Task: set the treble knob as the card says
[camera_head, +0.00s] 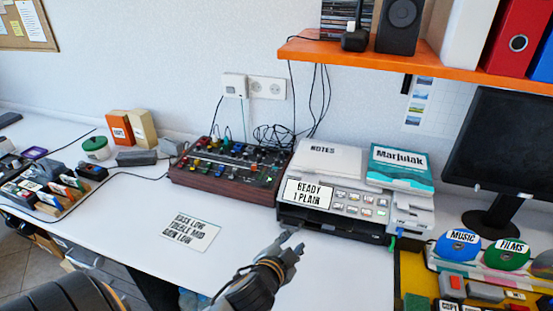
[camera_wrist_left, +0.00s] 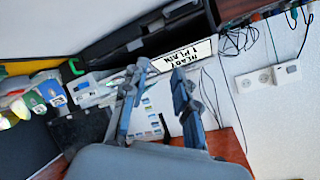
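The card (camera_head: 190,229) lies flat on the white desk, left of centre in the head view. It reads "BASS LOW, TREBLE MID, GAIN LOW". A wood-sided device with a dark panel of knobs (camera_head: 178,177) stands behind the card, against the wall. Its knob labels are too small to read, so I cannot tell which is treble. My left gripper (camera_head: 292,243) is above the desk in front of the printer, right of the card and apart from the device. In the left wrist view the two fingers of the left gripper (camera_wrist_left: 155,80) are apart with nothing between them. My right gripper is out of view.
A printer (camera_head: 310,216) reading "READY 1 PLAIN" stands right of the device. Cables hang behind the device from a wall socket (camera_head: 266,89). An orange shelf (camera_head: 420,68) overhangs at upper right. The desk around the card is clear.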

